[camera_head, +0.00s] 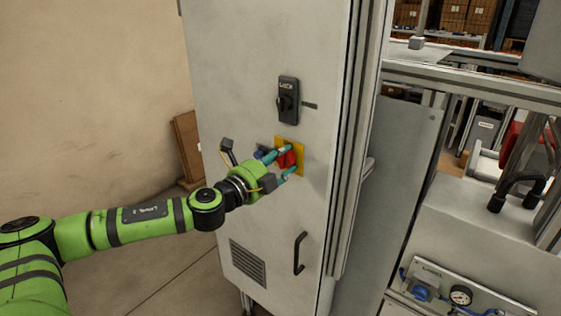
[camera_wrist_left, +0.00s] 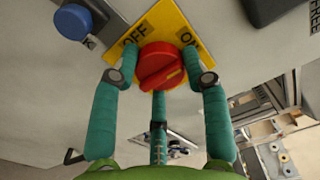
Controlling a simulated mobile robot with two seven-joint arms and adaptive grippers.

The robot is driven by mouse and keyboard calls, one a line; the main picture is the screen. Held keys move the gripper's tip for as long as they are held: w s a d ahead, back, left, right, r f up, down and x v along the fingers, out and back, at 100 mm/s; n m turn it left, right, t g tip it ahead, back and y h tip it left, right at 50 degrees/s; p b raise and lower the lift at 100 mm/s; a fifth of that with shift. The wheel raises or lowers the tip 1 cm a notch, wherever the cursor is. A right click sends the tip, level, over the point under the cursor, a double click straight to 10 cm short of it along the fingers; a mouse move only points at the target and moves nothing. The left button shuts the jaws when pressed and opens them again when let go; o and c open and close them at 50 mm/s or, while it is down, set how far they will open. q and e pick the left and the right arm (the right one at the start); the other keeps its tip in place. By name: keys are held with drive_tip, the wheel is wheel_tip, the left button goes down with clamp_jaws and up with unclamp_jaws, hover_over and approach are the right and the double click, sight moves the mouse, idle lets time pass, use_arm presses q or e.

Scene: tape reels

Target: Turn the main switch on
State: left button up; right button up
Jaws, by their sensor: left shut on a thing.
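The main switch is a red rotary knob (camera_head: 287,159) on a yellow plate (camera_head: 299,163) on the grey cabinet door. In the left wrist view the red knob (camera_wrist_left: 160,66) sits in front of the yellow plate (camera_wrist_left: 172,22), with "OFF" at the left and "ON" at the right, partly hidden. My left gripper (camera_head: 286,164) is at the knob, its teal fingers on either side. It also shows in the left wrist view (camera_wrist_left: 160,78), with a third finger below the knob. It is shut on the knob. My right gripper is not in view.
A black latch handle (camera_head: 288,100) sits above the switch, and a black door handle (camera_head: 299,253) below. A blue button (camera_wrist_left: 73,21) is left of the plate. A metal frame and machine with a gauge (camera_head: 460,295) stand at the right.

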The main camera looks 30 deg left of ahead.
use_arm(q)
drive_tip(key=o, duration=1.2)
drive_tip(key=shift+a+r, duration=0.1)
drive_tip(key=shift+c, duration=0.2)
drive_tip(key=shift+s+a+f, duration=0.1)
drive_tip(key=shift+s+a, duration=0.1)
drive_tip(key=shift+s, duration=0.95)
drive_tip(key=shift+s+a+f, duration=0.1)
drive_tip(key=shift+s+a, duration=0.1)
drive_tip(key=shift+s, duration=0.9)
approach(280, 159)
drive_tip(key=shift+s, duration=1)
drive_tip(key=shift+a+f, duration=0.1)
drive_tip(key=shift+f, duration=0.05)
